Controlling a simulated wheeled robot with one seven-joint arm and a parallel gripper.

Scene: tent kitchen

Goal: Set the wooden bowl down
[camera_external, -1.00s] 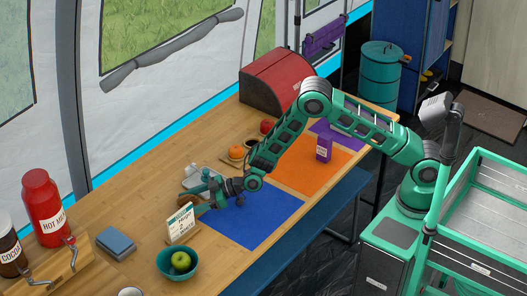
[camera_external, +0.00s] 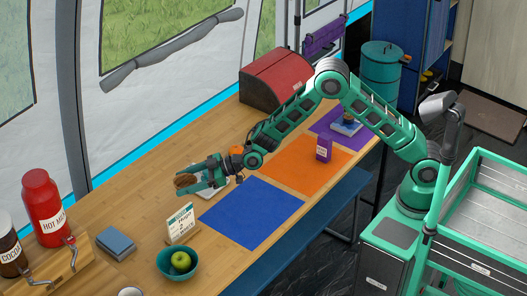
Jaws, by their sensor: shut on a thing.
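The wooden bowl (camera_external: 184,181) shows as a small brown shape at the left end of my gripper (camera_external: 196,178). My gripper is shut on it, and the fingers hide part of it. The gripper and bowl are over the back part of the wooden table (camera_external: 130,205), behind the white sign card (camera_external: 181,222). I cannot tell exactly how high above the table the bowl is.
A grey-white tray (camera_external: 210,190) lies partly under my gripper. Blue (camera_external: 252,212), orange (camera_external: 300,170) and purple (camera_external: 335,128) mats lie along the front edge. A purple carton (camera_external: 324,149) stands on the orange mat. A teal bowl with a green apple (camera_external: 180,261) stands front left.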

